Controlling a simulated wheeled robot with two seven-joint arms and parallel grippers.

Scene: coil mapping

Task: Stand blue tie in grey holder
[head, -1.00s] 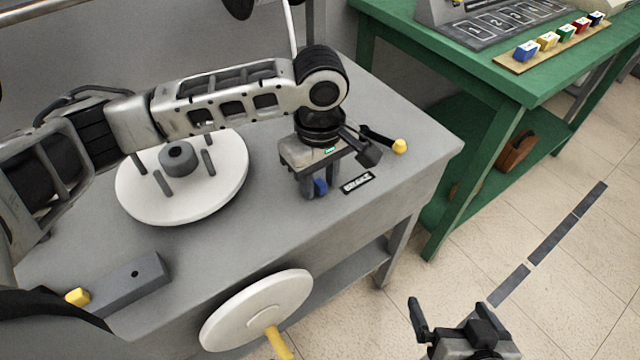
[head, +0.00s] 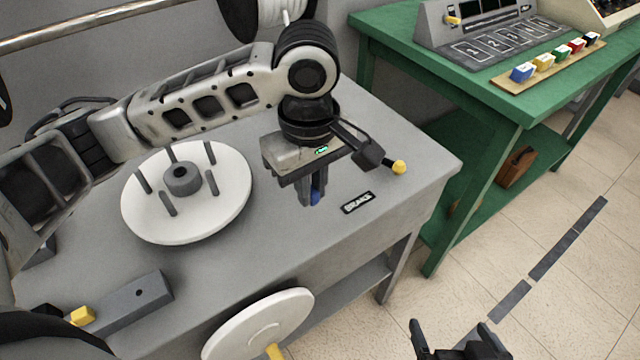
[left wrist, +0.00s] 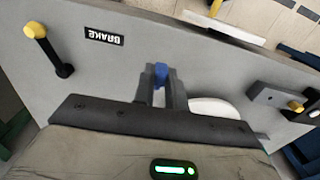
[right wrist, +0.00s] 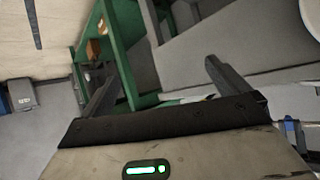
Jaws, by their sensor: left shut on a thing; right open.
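My left gripper (head: 312,192) is shut on the blue tie (head: 316,198), over the right part of the grey table.
A white disc (head: 225,215) with several grey pegs stands between the holder and my left gripper. A yellow-tipped lever (head: 398,167) and a BRAKE label (head: 357,202) are to the right. Another white wheel (head: 250,330) is at the table's front. A green bench (head: 400,40) stands behind right.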

